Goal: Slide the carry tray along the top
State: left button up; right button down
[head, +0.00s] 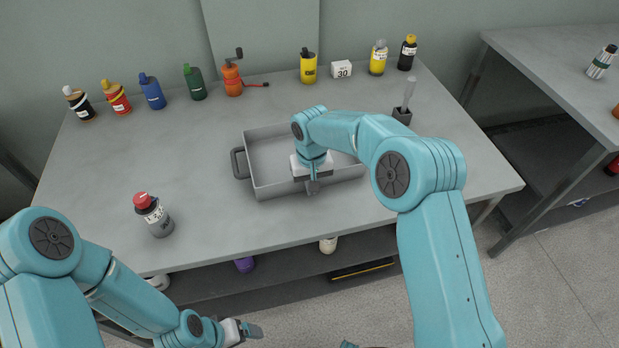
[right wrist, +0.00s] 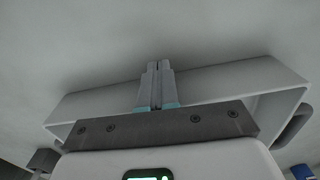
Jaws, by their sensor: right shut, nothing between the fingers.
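The carry tray (head: 247,170) is a grey, shallow open box on the middle of the grey workbench top, with a dark handle (head: 239,163) at its left end. My right arm hides its right part. My right gripper (head: 313,188) is shut and empty, pointing down at the tray's front wall. In the right wrist view its closed fingers (right wrist: 156,82) overlap the tray's wall (right wrist: 230,82); I cannot tell whether they touch it. My left gripper (head: 252,330) is low in front of the bench, away from the tray; its fingers are too small to judge.
Several bottles, an orange grinder (head: 233,80) and a white "30" block (head: 341,69) line the back. A dark holder (head: 402,115) stands right of the tray.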

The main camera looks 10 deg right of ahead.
jog(key=shift+w, duration=0.6)
jog(key=shift+w+a+p, duration=0.15)
jog(key=shift+w+p, duration=0.9)
jog(key=shift+w, duration=1)
